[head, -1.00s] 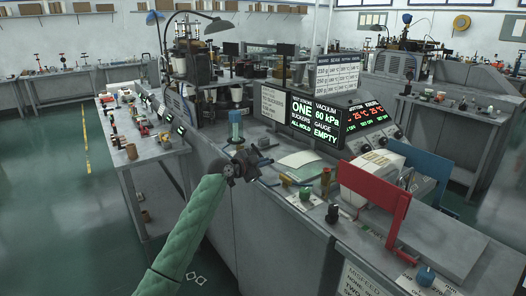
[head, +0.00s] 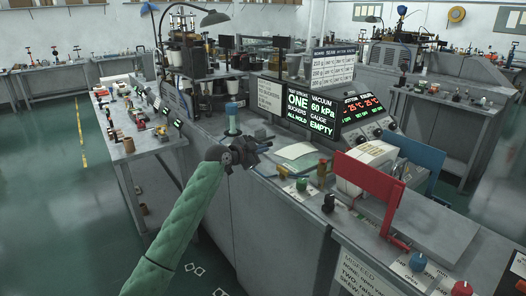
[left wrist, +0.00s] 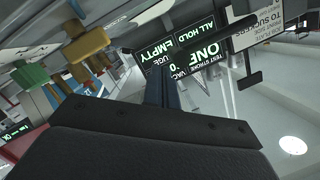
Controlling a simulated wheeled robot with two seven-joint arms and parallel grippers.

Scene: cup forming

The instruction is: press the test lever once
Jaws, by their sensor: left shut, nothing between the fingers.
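My left gripper (head: 262,146) is over the front edge of the machine bench in the head view, its fingers shut and empty. In the left wrist view the dark closed fingers (left wrist: 167,92) point toward the upside-down display. A blue-topped upright cylinder (head: 233,115) stands just behind the gripper in the head view. I cannot tell whether it is the test lever; no part is clearly labelled so. The display (head: 311,113) reads test stroke one, suckers all hold, vacuum 60 kPa, gauge empty. My right gripper is not in view.
A pale sheet (head: 297,151) lies right of the gripper. A green button (head: 302,184), a black knob (head: 328,203) and a red guard frame (head: 385,195) stand along the bench front. Open floor lies at left.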

